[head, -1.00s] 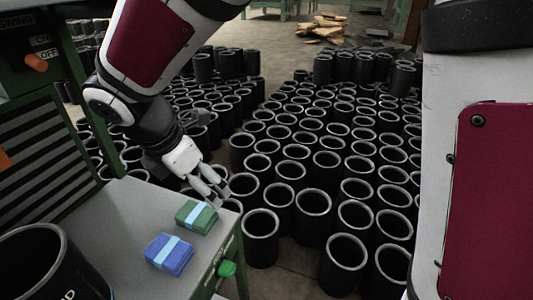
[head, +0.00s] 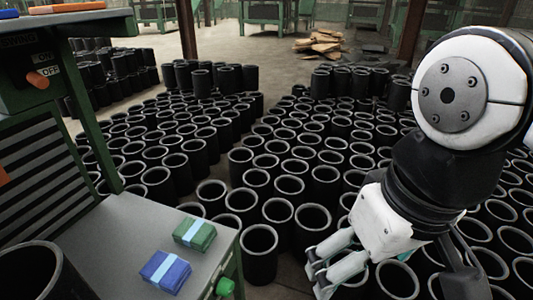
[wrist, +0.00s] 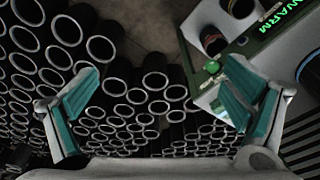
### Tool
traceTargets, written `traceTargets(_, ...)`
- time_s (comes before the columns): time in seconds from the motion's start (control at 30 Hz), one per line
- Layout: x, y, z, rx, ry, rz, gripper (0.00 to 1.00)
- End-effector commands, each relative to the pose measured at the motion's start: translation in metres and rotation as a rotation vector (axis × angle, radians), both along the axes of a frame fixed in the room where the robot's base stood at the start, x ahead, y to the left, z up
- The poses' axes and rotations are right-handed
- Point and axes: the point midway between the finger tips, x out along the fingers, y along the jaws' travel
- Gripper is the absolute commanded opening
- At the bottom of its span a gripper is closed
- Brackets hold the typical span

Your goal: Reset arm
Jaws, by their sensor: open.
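My gripper (head: 318,272) is at the lower right of the head view, over the rubber sleeves (head: 290,188) and to the right of the bench. Its white fingers are apart and hold nothing. The wrist view shows the gripper (wrist: 165,108) with its two teal finger pads wide apart, and black sleeves standing on the floor beyond them. My arm reaches down from the right side of the head view.
A grey bench (head: 120,235) at lower left carries a green bundle (head: 195,234) and a blue bundle (head: 165,271). A green machine frame (head: 95,100) stands at left. Upright sleeves crowd the floor. Wood pieces (head: 320,42) lie at the back.

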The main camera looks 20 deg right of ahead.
Motion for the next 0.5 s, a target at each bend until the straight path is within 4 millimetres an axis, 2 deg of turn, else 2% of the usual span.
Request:
traceTargets(0.3, 0.0, 0.0, 0.004, -0.001, -0.004, 0.001, 0.94)
traceTargets(0.37, 0.0, 0.0, 0.012, -0.002, -0.013, 0.002, 0.94)
traceTargets(0.5, 0.0, -0.001, 0.043, -0.006, -0.057, 0.003, 0.94)
